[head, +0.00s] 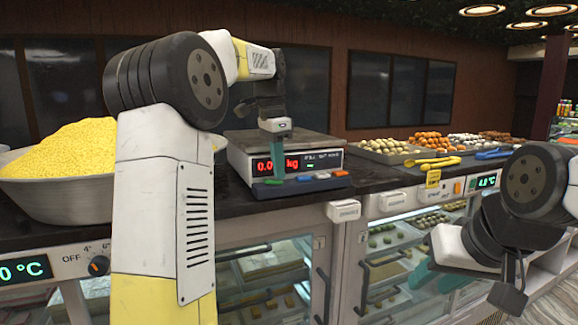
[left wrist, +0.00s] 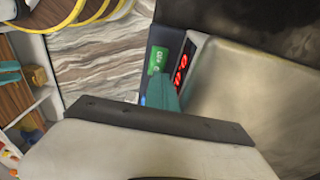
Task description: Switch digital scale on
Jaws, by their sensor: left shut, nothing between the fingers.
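The digital scale (head: 235,150) stands on the counter, with a flat metal pan and a front panel. Its red display (head: 264,166) is lit and shows zeros with "kg"; part of it is behind my left gripper. My right gripper (head: 432,278) hangs at lower right, apparently open.
A large bowl of yellow grains (head: 60,187) stands left of the scale. Sweet trays (head: 385,156), yellow tongs (head: 432,162) and blue tongs (head: 494,154) lie to its right. Glass display cases with handles (head: 325,280) are below the counter.

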